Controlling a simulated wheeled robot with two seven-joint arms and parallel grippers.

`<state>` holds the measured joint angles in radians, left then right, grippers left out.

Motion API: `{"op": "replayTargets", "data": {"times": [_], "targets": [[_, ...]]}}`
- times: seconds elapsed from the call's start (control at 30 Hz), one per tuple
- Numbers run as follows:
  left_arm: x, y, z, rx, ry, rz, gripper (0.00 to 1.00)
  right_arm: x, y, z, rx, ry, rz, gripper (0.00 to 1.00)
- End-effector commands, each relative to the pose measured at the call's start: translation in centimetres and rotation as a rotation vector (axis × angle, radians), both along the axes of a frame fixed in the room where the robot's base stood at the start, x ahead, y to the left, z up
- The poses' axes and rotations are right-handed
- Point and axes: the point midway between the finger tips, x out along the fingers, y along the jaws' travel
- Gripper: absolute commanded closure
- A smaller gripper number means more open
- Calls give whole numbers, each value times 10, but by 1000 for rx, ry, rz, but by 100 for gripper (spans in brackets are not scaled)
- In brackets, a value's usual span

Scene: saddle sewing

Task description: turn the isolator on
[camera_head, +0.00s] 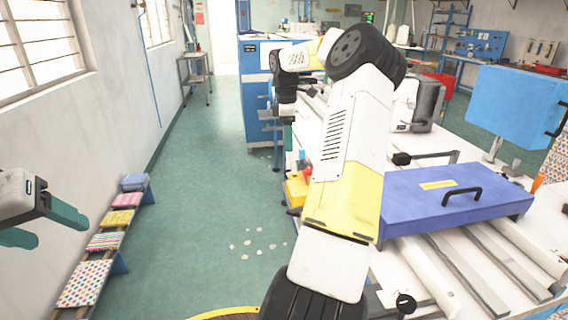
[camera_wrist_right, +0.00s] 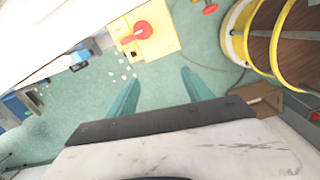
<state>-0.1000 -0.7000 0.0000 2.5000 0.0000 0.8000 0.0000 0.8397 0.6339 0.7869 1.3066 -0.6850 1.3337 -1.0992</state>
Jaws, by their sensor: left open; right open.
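The isolator is a yellow box with a red rotary handle (camera_wrist_right: 142,30), at the top centre of the right wrist view. In the head view the yellow box (camera_head: 296,190) shows at the bench's left side, partly hidden by my right arm. My right gripper (camera_wrist_right: 160,92) is open and empty, its teal fingers apart and short of the box. In the head view it points down (camera_head: 287,134), farther back than the box. My left gripper (camera_head: 42,226) is open and empty at the left edge, over the floor near the wall.
A blue lidded case (camera_head: 455,200) and long rails lie on the white bench. A low rack of patterned pads (camera_head: 110,242) stands along the left wall. A yellow-rimmed round object (camera_wrist_right: 262,40) is right of the isolator in the wrist view. The green floor aisle is mostly clear.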

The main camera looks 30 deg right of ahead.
Motion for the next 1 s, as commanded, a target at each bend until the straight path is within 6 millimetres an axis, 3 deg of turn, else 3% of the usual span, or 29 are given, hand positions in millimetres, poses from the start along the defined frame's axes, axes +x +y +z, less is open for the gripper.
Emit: {"op": "replayTargets", "data": {"times": [0.03, 0.1, 0.3, 0.47, 0.8, 1.0], "targets": [[0, 0, 0, 0, 0, 0, 37, 1, -23, -15, 24, 9, 1, 40], [0, 0, 0, 0, 0, 0, 37, -1, -46, -29, 45, 18, 12, 40], [0, 0, 0, 0, 0, 0, 37, -7, -83, -51, 75, 27, 23, 40], [0, 0, 0, 0, 0, 0, 37, -8, -86, -65, 80, 32, 26, 40], [0, 0, 0, 0, 0, 0, 37, -8, -85, -117, 79, 31, 26, 40], [0, 0, 0, 0, 0, 0, 37, -7, -85, -129, 78, 28, 25, 40]]}}
